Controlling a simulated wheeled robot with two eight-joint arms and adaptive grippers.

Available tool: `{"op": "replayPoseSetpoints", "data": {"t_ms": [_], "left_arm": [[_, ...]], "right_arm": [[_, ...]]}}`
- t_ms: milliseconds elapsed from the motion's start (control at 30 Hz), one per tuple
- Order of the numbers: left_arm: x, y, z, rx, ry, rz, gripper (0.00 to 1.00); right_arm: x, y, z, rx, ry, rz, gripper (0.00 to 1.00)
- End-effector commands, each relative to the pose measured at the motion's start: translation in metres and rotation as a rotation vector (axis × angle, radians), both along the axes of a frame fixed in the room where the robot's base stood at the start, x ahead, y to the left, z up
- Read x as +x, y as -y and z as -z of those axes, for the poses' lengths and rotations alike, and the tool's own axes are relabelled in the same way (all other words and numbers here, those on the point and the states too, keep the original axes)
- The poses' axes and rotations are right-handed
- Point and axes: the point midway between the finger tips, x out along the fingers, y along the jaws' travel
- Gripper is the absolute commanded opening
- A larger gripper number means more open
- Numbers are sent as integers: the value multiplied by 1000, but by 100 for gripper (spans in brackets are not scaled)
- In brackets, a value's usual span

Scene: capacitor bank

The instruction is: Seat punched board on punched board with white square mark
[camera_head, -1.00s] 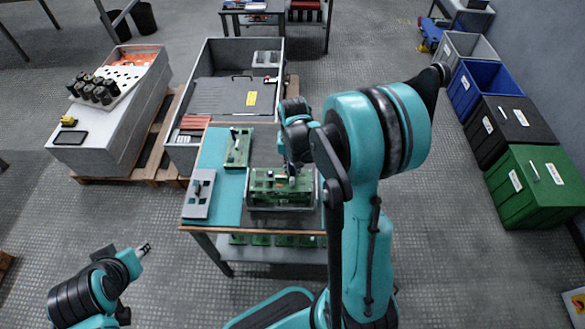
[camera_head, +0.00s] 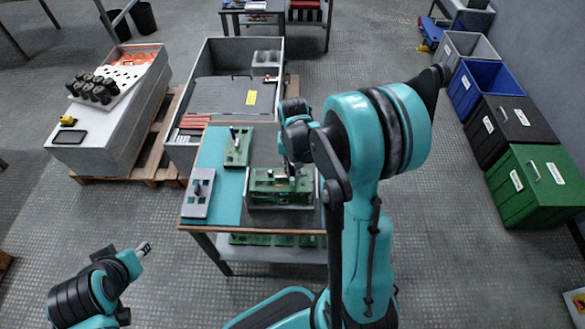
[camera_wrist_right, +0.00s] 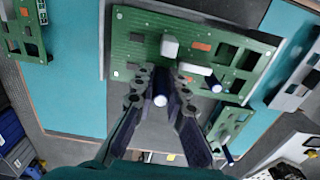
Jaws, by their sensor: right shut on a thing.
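My right gripper (camera_head: 291,174) is over a grey holder at the front of the teal-topped table. In the right wrist view its fingers (camera_wrist_right: 163,88) are closed around a dark peg with a white end. A green punched board (camera_wrist_right: 135,42) with white blocks lies just beyond the fingers; it also shows in the holder (camera_head: 268,187) in the head view. Whether the gripped peg belongs to this board is unclear. Another green punched board (camera_head: 237,148) with an upright peg lies farther back. I cannot make out a white square mark. My left gripper (camera_head: 144,249) is away from the table, its jaws too small to judge.
A grey punched plate (camera_head: 197,196) with a peg lies at the table's left edge. More green boards (camera_head: 262,240) sit on the shelf below. A large grey crate (camera_head: 211,60) stands behind the table. Coloured bins (camera_head: 535,187) line the right wall.

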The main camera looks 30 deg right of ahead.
Motion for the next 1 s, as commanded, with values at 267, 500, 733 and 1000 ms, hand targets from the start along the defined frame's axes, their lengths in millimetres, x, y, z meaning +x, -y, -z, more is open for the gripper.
{"op": "replayPoseSetpoints", "data": {"t_ms": [267,500,733,1000], "left_arm": [[0,0,6,0,0,0,36],[0,0,10,0,0,0,36],[0,0,14,0,0,0,36],[0,0,14,0,0,0,36]], "right_arm": [[0,0,7,0,0,0,0],[0,0,12,0,0,0,0],[0,0,16,0,0,0,0],[0,0,17,0,0,0,0]]}}
